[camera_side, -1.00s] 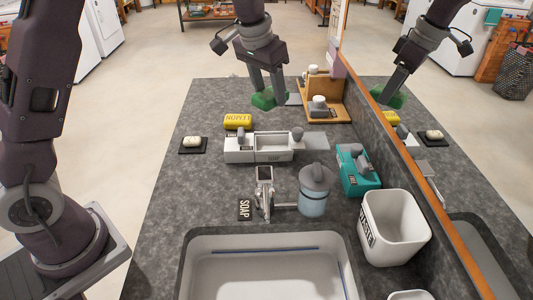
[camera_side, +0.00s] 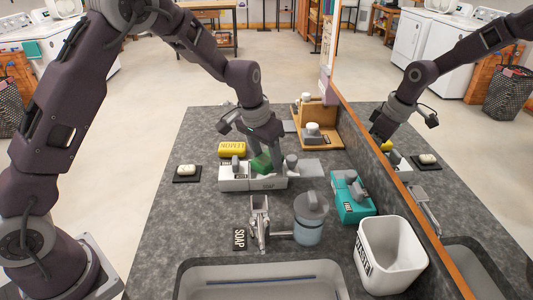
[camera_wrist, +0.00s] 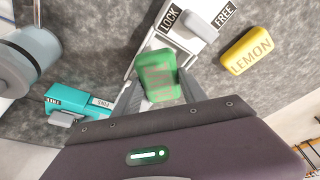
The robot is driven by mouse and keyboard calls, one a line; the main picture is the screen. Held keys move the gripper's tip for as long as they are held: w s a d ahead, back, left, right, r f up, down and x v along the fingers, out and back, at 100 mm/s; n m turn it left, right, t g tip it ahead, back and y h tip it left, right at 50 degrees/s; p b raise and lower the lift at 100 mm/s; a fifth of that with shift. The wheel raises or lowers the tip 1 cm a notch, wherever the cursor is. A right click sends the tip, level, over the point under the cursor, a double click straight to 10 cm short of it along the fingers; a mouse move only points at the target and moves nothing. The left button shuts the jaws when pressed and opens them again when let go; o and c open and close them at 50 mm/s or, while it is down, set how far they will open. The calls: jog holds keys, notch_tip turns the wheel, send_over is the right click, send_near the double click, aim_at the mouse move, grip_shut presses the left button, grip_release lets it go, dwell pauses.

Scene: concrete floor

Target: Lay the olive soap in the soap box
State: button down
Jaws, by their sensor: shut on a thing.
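The olive soap is a green block with lettering on its face (camera_wrist: 160,72); it also shows in the side view (camera_side: 262,163). My gripper (camera_wrist: 160,90) is shut on it, one finger at each side; in the side view the gripper (camera_side: 264,150) points down from above. The soap box (camera_side: 238,183) is a long pale box with an open middle and grey knobs on top. The soap is over that opening, looking tilted. I cannot tell whether it touches the box inside. In the wrist view the box (camera_wrist: 193,45) is partly hidden behind the soap.
A yellow LEMON soap (camera_side: 232,149) lies behind the box. A white soap on a black dish (camera_side: 187,178) is to the left. A teal box (camera_side: 351,197), a lidded jar (camera_side: 309,222) and a metal dispenser (camera_side: 259,222) stand near. The mirror (camera_side: 400,180) bounds the right.

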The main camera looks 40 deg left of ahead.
aim_at(257, 163)
jog(key=shift+f, duration=0.3)
jog(key=c, duration=0.6)
grip_release()
jog(key=shift+c, duration=0.2)
jog(key=shift+r, duration=0.45)
jog(key=v, duration=1.2)
jog(key=shift+r, duration=0.3)
jog(key=s+r+t, duration=0.1)
jog(key=s+r, duration=0.6)
jog(key=s, duration=0.4)
jog(key=s+d+f+t, duration=0.1)
jog(key=s+f, duration=0.1)
jog(key=s, duration=1.7)
jog(key=shift+s+f, duration=0.25)
jog(key=shift+s, duration=0.15)
